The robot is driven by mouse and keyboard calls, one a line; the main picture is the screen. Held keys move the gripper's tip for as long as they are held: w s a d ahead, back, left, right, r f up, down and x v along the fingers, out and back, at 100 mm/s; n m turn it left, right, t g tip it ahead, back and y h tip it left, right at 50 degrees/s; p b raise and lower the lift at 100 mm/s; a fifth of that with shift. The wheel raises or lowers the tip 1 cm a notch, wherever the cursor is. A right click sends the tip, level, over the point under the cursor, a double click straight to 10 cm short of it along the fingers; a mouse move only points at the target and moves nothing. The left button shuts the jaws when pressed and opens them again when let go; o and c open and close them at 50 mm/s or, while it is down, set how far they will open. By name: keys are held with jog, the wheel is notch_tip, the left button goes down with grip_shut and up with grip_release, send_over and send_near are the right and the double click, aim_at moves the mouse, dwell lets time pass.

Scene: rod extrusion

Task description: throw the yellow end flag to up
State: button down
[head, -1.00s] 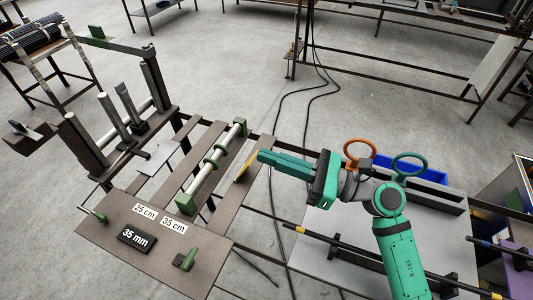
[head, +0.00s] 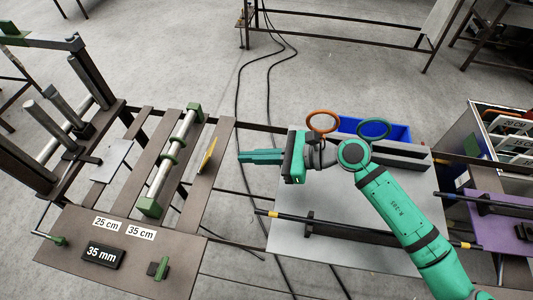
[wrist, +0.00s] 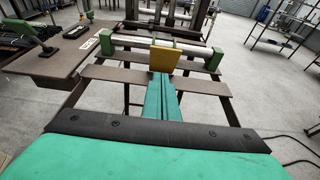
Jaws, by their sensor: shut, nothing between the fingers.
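The yellow end flag (head: 208,155) is a small plate standing at a tilt on the brown frame, right of the steel rod with green collars. In the wrist view the flag (wrist: 164,57) stands straight ahead, just beyond my fingertips. My gripper (head: 240,157) is teal, with its fingers together and nothing between them. It points left at the flag, with a gap between them in the head view. The fingers also show closed in the wrist view (wrist: 161,78).
The steel rod (head: 174,160) in green holders lies left of the flag. Labels and a black 35 mm block (head: 103,256) sit on the brown plate. A grey table (head: 330,240) with dark rods and a blue bin (head: 375,129) is at right. Orange and teal rings stand behind my wrist.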

aim_at(208, 155)
jog(key=w+a+r, duration=0.1)
jog(key=a, duration=0.5)
jog(key=shift+w, duration=0.25)
jog(key=shift+w, duration=0.1)
